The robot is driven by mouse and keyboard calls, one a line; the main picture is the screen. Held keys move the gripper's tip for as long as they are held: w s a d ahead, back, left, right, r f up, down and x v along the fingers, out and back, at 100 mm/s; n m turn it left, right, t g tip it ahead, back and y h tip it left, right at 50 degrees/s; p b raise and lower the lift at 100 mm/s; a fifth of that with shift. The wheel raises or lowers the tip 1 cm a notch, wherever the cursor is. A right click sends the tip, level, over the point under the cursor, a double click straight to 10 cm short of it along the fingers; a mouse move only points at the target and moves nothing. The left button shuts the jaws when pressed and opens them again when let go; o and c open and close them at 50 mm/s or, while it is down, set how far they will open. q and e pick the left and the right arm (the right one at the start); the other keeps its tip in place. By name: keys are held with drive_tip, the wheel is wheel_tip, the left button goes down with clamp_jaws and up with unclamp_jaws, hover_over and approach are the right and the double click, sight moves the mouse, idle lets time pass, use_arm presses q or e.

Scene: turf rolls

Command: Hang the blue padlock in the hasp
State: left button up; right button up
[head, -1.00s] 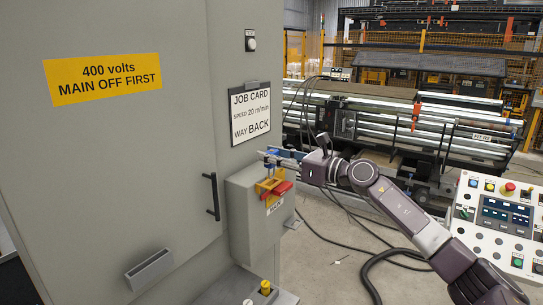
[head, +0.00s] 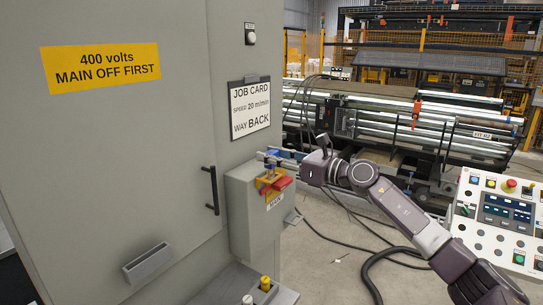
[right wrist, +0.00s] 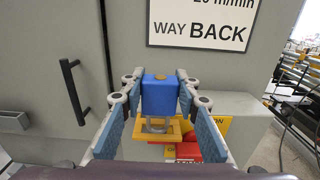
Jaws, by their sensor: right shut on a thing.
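The blue padlock (right wrist: 160,95) is upside down, its body on top and its metal shackle pointing down. My right gripper (right wrist: 158,94) is shut on the sides of its body. In the head view the gripper (head: 274,156) is just above the grey switch box, and the padlock (head: 271,153) is mostly covered by the fingers. The yellow hasp (right wrist: 127,132) is directly below the padlock, on the front of the box by the red handle (head: 281,184). The shackle's lower end overlaps the hasp in the wrist view; I cannot tell whether it passes through. My left gripper is out of view.
The grey switch box (head: 246,208) is fixed to the tall grey cabinet (head: 130,150). A black door handle (head: 212,190) sticks out to its left. A job card (head: 250,108) hangs above the box. A control panel (head: 505,215) stands at right, with cables on the floor.

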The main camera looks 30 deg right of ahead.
sight(275, 167)
drive_tip(key=shift+f+b, duration=1.35)
drive_tip(key=shift+f, duration=0.2)
drive_tip(key=o, duration=1.3)
drive_tip(key=shift+v, duration=6)
